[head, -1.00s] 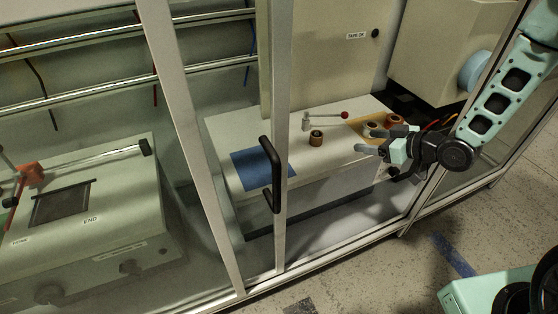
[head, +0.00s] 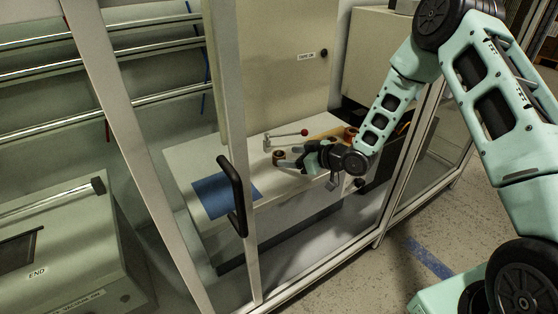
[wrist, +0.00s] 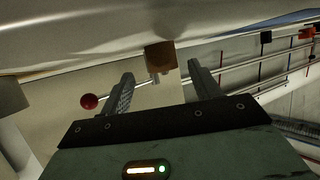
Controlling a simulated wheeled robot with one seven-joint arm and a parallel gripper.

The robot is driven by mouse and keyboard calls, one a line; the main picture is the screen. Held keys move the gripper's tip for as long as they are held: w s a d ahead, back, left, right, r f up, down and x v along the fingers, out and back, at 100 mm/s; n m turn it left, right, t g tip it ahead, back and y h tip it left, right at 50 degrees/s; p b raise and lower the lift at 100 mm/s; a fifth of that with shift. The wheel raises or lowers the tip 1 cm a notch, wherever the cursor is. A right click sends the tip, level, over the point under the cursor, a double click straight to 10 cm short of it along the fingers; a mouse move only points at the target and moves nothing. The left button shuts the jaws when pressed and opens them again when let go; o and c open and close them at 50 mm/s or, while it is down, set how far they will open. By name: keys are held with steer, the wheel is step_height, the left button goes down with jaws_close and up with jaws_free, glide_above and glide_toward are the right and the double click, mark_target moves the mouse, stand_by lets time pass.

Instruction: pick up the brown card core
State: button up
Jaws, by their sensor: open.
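A short brown card core (head: 278,157) stands on the white bench top, left of my gripper in the head view. In the wrist view the brown core (wrist: 160,57) shows ahead of the gap between my fingertips. My gripper (head: 291,157) is low over the bench, close to the core, with its fingers pointing at it. The two fingers of my gripper (wrist: 160,74) are spread, and nothing is held between them. I cannot tell whether the core is partly between the tips. Part of the bench is hidden behind my gripper.
A lever with a red knob (head: 304,132) stands just behind the core. Another brown roll (head: 350,134) is farther right, behind my arm. A blue mat (head: 222,194) lies on the bench's left. The door frame post (head: 227,120) with its black handle (head: 233,196) stands in front.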

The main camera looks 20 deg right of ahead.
mark_target(285, 157)
steer(key=b+x, duration=0.1)
steer(key=x, duration=0.3)
steer(key=shift+w+a+f, duration=0.1)
steer(key=shift+a+f, duration=0.05)
steer(key=shift+a, duration=0.2)
steer(key=c, duration=1.1)
steer(key=shift+o, duration=0.2)
